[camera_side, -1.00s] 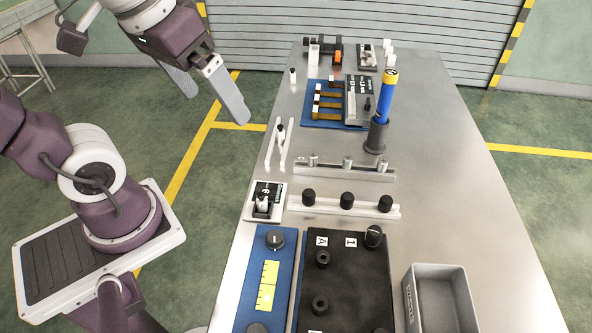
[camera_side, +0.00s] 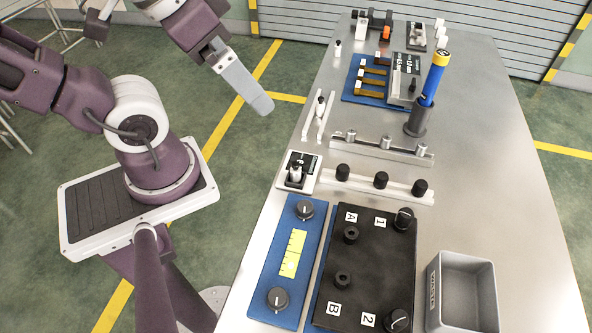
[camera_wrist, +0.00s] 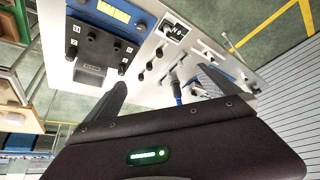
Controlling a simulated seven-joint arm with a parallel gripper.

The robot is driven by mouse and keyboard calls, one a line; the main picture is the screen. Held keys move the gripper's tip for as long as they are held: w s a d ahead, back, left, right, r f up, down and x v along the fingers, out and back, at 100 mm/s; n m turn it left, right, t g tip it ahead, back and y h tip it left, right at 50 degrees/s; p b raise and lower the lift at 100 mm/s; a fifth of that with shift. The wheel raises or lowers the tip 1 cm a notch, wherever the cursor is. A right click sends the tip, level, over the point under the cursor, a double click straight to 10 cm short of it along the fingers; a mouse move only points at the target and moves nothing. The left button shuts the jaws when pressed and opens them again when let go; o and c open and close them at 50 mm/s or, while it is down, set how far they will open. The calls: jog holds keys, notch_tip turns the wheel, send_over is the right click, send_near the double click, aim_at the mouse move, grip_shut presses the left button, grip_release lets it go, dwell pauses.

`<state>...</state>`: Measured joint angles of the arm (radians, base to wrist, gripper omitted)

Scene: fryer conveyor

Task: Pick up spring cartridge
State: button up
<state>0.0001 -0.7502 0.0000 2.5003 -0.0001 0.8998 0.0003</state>
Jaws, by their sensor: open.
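A blue cylinder with a yellow top (camera_side: 434,80) stands tilted in a dark grey round holder (camera_side: 417,120) on the right of the metal table; it looks like the spring cartridge, but no label confirms this. My gripper (camera_wrist: 165,88) is open and empty. In the side view its grey finger (camera_side: 245,82) hangs off the table's left edge, well apart from the cylinder; the other finger is not clearly visible there.
Near the holder are a blue rack with brown bars (camera_side: 347,95) and rails with pegs (camera_side: 362,150). A black panel with knobs (camera_side: 375,262), a blue panel (camera_side: 282,290) and a grey bin (camera_side: 435,300) fill the front. Bare table lies right of the holder.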

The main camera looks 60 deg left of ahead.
jog(key=c, duration=1.2)
jog(key=shift+c, duration=0.2)
jog(key=m+y, duration=1.2)
jog(key=m, duration=1.1)
send_near(295, 164)
jog(key=x, duration=0.5)
jog(key=shift+a, duration=0.35)
jog(key=shift+w+a+f, duration=0.15)
jog(key=shift+f, duration=0.15)
jog(key=x, duration=0.7)
jog(key=shift+w+f, duration=0.1)
